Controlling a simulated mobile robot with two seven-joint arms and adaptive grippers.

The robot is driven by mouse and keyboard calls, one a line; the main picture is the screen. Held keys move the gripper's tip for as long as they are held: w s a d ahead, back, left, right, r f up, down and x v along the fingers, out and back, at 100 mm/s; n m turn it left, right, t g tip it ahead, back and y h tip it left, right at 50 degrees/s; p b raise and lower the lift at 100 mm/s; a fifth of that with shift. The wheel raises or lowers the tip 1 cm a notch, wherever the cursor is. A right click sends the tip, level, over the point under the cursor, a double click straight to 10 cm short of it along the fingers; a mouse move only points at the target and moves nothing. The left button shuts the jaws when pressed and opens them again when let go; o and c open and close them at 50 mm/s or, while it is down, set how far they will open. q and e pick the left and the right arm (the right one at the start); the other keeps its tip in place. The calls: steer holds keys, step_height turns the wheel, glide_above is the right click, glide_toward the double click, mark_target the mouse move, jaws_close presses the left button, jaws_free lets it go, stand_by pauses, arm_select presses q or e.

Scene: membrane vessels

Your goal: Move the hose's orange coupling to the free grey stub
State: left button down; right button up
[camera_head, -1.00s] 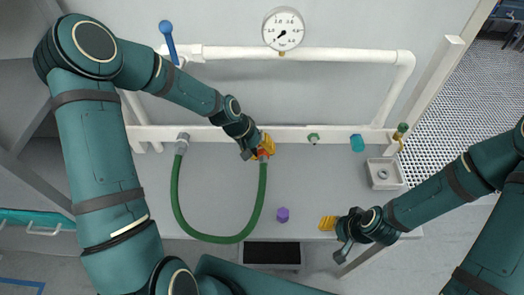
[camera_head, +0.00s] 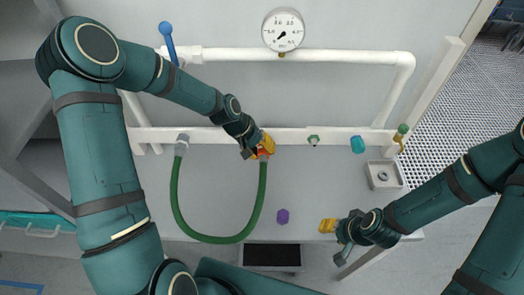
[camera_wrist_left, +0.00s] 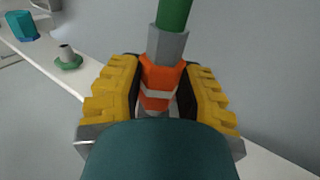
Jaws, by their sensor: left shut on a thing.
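My left gripper (camera_head: 263,148) is shut on the orange coupling, near the white lower rail. In the left wrist view the orange coupling (camera_wrist_left: 160,84) sits between the yellow finger pads, below a grey collar and the green hose (camera_wrist_left: 174,14). Its far end is hidden, so I cannot tell whether it touches a stub. The green hose (camera_head: 222,239) loops down and left to a grey fitting (camera_head: 182,147) on the rail. A bare grey stub with a green flange (camera_wrist_left: 67,57) shows in the left wrist view; it is right of my left gripper in the head view (camera_head: 313,140). My right gripper (camera_head: 327,226) is low right, apart from these.
A teal cap (camera_head: 358,144) is on the rail to the right. A small tray (camera_head: 398,183) holds a ring-like part. A purple piece (camera_head: 282,216) lies on the grey surface. A gauge (camera_head: 283,30) and blue-handled valve (camera_head: 167,38) are on the upper pipe.

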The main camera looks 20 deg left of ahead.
arm_select(q)
steer(key=shift+w+a, duration=0.25)
steer(key=shift+w, duration=0.55)
steer(key=c, duration=0.6)
jaws_free()
arm_select(e)
steer(key=shift+f, duration=0.1)
arm_select(q)
steer(key=v, duration=0.7)
steer(key=shift+r, duration=0.2)
steer(key=shift+s, duration=0.1)
